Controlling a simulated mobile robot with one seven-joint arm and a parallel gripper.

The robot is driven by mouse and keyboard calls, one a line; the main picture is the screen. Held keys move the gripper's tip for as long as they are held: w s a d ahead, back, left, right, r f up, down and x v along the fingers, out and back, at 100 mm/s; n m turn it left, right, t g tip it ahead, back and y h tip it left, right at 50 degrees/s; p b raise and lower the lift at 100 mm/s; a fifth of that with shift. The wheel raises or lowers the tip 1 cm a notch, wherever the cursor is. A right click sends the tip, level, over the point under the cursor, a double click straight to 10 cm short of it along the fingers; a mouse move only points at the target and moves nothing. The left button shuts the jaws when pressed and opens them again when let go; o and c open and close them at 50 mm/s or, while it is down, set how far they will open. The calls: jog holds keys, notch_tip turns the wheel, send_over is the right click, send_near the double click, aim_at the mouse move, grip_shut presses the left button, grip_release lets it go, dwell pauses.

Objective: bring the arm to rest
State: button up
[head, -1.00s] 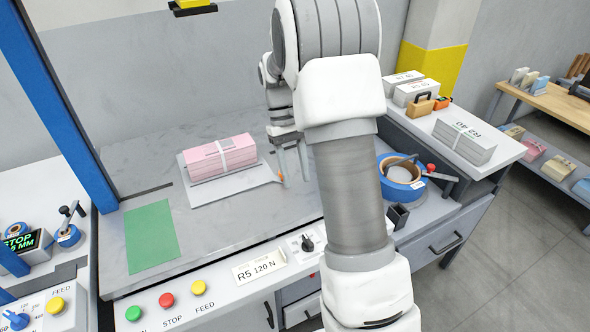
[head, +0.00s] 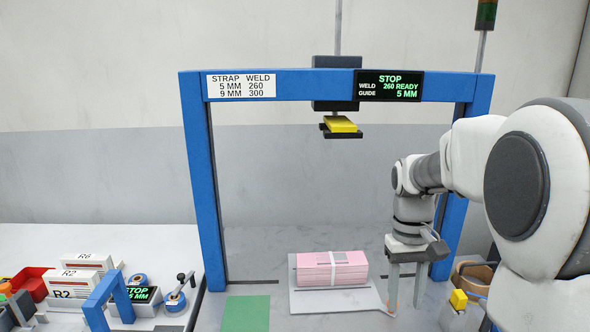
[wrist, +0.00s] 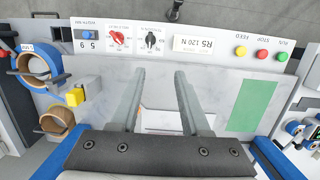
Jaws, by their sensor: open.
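My gripper (head: 404,283) is open in the head view, its fingers pointing down over the right end of the grey plate on the worktable. The pink strapped bundle (head: 331,269) lies on that plate, a little left of my gripper and apart from it. In the wrist view my gripper (wrist: 160,78) shows two parallel fingers, spread apart with nothing between them. A pale plate (wrist: 161,121) shows partly behind the fingers. The pink bundle is not visible in the wrist view. My arm reaches in from the right in the head view.
A blue strapping frame (head: 202,190) spans the table, with a yellow-tipped head (head: 340,125) hanging from it. Its display (head: 389,86) reads STOP and 260 READY. A green mat (head: 245,313) lies front left. Tape rolls (wrist: 38,66) and a control panel (wrist: 140,40) edge the table.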

jog(key=s+a+r+t, duration=0.3)
jog(key=s+r, duration=0.1)
jog(key=s, duration=0.4)
jog(key=s+a+r+t+p, duration=0.1)
jog(key=s+a+r+t, duration=0.2)
jog(key=s, duration=0.5)
jog(key=shift+a+r+t, duration=0.4)
jog(key=shift+a+t, duration=0.15)
jog(key=shift+t, duration=0.15)
